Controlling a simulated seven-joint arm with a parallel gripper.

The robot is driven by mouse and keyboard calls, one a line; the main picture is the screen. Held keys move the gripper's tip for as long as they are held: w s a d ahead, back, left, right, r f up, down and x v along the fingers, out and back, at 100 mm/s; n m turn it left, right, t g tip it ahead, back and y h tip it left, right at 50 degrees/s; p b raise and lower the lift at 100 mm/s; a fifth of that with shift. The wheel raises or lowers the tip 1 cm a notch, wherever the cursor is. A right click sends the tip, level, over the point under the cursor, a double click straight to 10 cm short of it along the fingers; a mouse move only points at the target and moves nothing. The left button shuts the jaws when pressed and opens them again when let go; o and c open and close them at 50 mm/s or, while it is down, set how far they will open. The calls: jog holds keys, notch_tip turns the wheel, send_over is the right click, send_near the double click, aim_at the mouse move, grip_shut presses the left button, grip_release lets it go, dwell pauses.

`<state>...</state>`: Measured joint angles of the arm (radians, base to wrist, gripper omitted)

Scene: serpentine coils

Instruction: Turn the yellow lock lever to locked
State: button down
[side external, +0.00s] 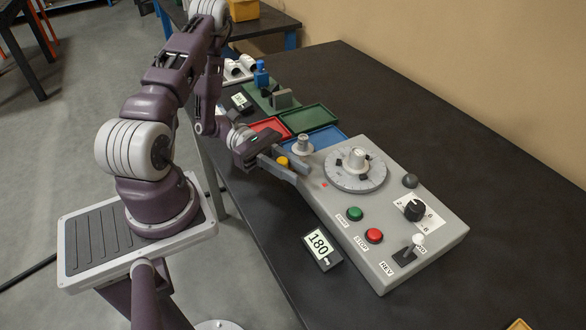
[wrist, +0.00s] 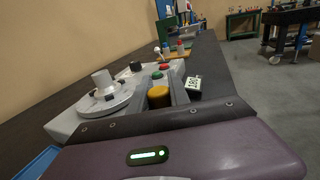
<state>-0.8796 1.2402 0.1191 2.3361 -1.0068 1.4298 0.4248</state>
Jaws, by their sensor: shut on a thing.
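The yellow lock lever (side external: 283,161) shows as a round yellow top at the near left corner of the grey control panel (side external: 345,225). My gripper (side external: 298,171) reaches in low from the left, with its fingers on either side of the yellow part. In the wrist view the yellow lever (wrist: 159,96) stands upright between the two grey fingers of my gripper (wrist: 160,86), which are shut on it. The lower part of the lever is hidden by the fingers. A small red mark (side external: 324,185) is on the panel near the fingertips.
The panel carries a round dial (side external: 356,169), a small grey knob (side external: 302,145), a green button (side external: 355,214), a red button (side external: 374,236), a black selector (side external: 414,210) and a toggle (side external: 415,245). A display reading 180 (side external: 321,246) sits in front. Trays lie behind.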

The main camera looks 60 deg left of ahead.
jog(key=shift+w+d+n+t+y, duration=0.25)
jog(key=shift+n+t+y, duration=0.15)
jog(key=shift+n+t, duration=0.25)
jog(key=shift+w+d+n+t+y, duration=0.1)
jog(key=shift+w+n+t+y, duration=0.25)
jog(key=shift+t, duration=0.45)
jog(key=shift+w+d+n+t+y, duration=0.2)
jog(key=shift+n+t+y, duration=0.25)
jog(key=shift+n+t, duration=0.25)
jog(key=c, duration=1.2)
grip_release()
jog(key=shift+c, duration=0.2)
jog(key=v, duration=0.7)
jog(key=shift+s, duration=0.1)
jog(key=shift+c, duration=0.4)
